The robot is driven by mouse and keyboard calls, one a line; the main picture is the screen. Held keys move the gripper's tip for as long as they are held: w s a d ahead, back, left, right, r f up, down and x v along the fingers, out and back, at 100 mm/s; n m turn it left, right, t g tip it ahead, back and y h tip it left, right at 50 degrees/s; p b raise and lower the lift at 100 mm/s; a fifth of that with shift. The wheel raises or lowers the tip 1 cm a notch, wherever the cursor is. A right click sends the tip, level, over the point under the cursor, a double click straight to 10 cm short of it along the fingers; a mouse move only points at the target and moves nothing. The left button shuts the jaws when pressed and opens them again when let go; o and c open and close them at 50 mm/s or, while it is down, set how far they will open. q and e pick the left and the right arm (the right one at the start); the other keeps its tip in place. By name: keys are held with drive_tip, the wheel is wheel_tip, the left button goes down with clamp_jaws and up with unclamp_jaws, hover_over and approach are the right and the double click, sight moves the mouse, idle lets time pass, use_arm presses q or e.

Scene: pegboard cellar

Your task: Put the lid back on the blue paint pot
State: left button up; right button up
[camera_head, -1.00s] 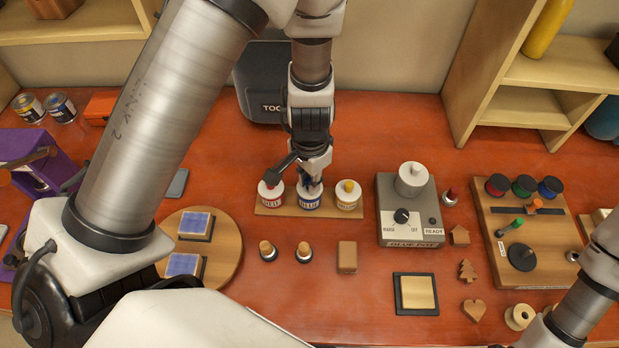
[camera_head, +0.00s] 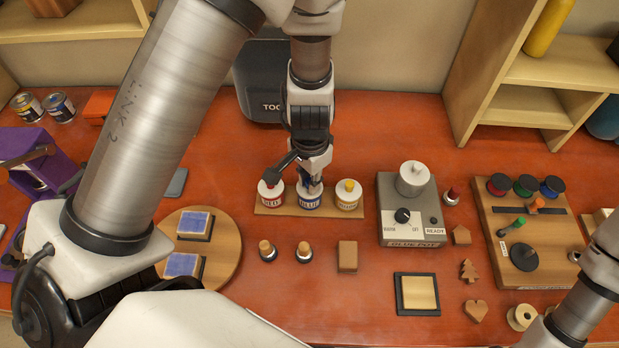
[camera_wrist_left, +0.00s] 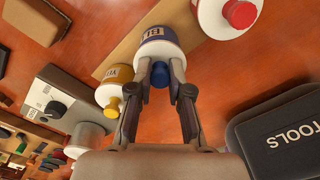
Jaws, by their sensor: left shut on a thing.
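The blue paint pot (camera_head: 308,202) stands upright in the middle of a row of three on a wooden strip. My left gripper (camera_head: 311,186) is directly above it, pointing down. In the left wrist view the gripper (camera_wrist_left: 160,74) is shut on the blue knob of the lid (camera_wrist_left: 159,80). The lid is at the top of the blue pot (camera_wrist_left: 154,36); the fingers hide much of it, and I cannot tell whether it is fully seated. My right gripper is out of view.
The red pot (camera_head: 270,193) and yellow pot (camera_head: 348,195) stand close on either side. A grey glue pot warmer (camera_head: 410,225) is to the right. A black tool case (camera_head: 257,85) stands behind. Two small wooden-topped pegs (camera_head: 267,252) stand in front.

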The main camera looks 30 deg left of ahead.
use_arm(q)
drive_tip(key=shift+f+b, duration=0.2)
drive_tip(key=shift+b, duration=0.3)
idle(0.8)
drive_tip(key=o, duration=1.3)
drive_tip(key=shift+r+p, duration=2.95)
drive_tip(key=shift+r, duration=0.65)
clamp_jaws()
